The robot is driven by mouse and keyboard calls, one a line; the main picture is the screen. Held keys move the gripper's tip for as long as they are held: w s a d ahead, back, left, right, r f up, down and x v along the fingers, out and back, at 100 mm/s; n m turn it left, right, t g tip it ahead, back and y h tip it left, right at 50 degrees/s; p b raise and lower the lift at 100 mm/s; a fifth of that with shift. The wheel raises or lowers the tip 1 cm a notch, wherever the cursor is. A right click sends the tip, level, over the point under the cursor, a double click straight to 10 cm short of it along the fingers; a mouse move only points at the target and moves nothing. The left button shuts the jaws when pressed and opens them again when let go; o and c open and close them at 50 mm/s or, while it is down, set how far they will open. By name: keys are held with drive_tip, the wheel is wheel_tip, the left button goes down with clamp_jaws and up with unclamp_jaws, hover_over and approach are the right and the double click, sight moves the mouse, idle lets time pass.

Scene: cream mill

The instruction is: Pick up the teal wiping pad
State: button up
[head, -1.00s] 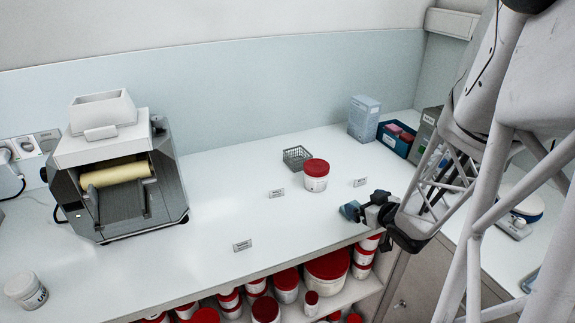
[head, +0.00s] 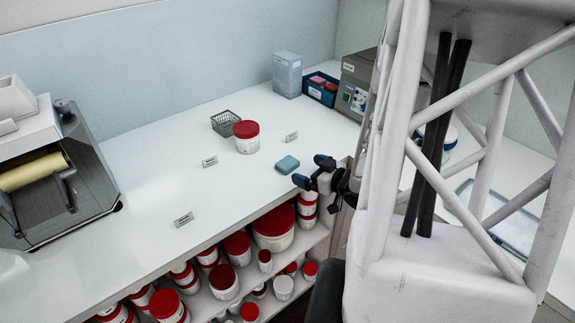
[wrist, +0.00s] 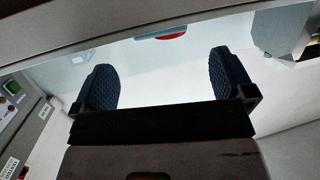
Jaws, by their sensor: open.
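The teal wiping pad (head: 287,164) lies flat on the white counter in the head view, in front of the red-lidded tub and near the counter's front edge. My gripper (head: 312,171) is just right of the pad in that view, with a small gap in the picture. Its two dark blue fingers are spread apart with nothing between them. The wrist view shows the open fingers (wrist: 163,80) wide apart over pale surfaces. A red and pale teal shape (wrist: 170,35) at the top there is cut off, and I cannot tell what it is.
The red-lidded tub (head: 246,138) and a wire basket (head: 226,123) stand behind the pad. Small label cards (head: 291,136) stand on the counter. Red-lidded tubs fill the shelf below (head: 273,230). The mill (head: 55,175) is at left; the counter between is mostly clear.

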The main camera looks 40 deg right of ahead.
sight(289, 163)
drive_tip(key=shift+x, duration=1.25)
drive_tip(key=shift+w, duration=0.15)
drive_tip(key=shift+x, duration=2.45)
drive_tip(key=shift+f, duration=0.1)
drive_tip(key=shift+c, duration=0.5)
drive_tip(key=c, duration=0.9)
drive_tip(key=shift+o, duration=0.2)
drive_tip(key=shift+r, duration=5)
